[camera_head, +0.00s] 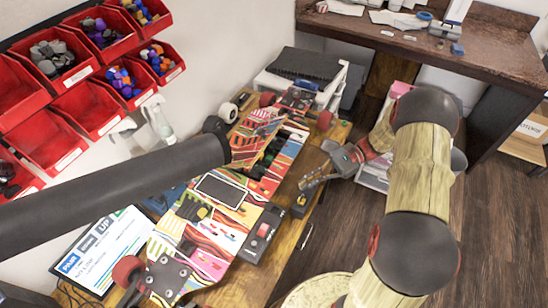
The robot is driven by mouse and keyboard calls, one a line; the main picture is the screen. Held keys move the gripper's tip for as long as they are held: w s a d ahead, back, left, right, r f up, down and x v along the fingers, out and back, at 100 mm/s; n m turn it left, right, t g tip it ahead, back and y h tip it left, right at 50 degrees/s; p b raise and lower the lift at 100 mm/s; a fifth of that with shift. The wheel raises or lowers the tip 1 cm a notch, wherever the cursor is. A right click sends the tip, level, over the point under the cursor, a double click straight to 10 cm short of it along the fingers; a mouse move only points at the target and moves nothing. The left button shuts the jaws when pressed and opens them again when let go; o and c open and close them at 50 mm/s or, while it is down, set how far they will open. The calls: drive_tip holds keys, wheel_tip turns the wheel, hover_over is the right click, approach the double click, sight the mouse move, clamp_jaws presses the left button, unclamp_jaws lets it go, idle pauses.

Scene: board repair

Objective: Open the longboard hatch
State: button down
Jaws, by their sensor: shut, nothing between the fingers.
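The longboard (204,264) lies on a wooden bench, with a bright multicoloured deck and red wheels. Toward its far end, a patterned hatch panel (258,136) stands tilted up from the deck. Beside the panel's right edge a dark opening (278,150) shows, with black and green parts inside. The dark tube hides the panel's lower left, so its hinge side is unclear. My gripper (314,178) is right of the board, above the bench's right edge. It is shut and empty, apart from the hatch panel.
A thick dark tube (120,180) crosses from the left over the board. Red bins (92,108) hang on the left wall.

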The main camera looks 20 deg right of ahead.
drive_tip(key=w+a+m+t+b, duration=0.1)
drive_tip(key=w+a+m+t, duration=0.1)
drive_tip(key=w+m+t, duration=0.2)
drive_tip(key=w+a+r+m+t+b, duration=0.1)
drive_tip(key=w+a+m+t, duration=0.1)
drive_tip(key=w+m+t, duration=0.2)
drive_tip(key=w+a+r+m+t+h+b, duration=0.1)
drive_tip(key=w+a+m+t+b, duration=0.1)
drive_tip(key=w+m+t, duration=0.2)
drive_tip(key=shift+w+a+t, duration=0.2)
drive_tip(key=shift+w+t, duration=1)
drive_tip(key=shift+t, duration=0.6)
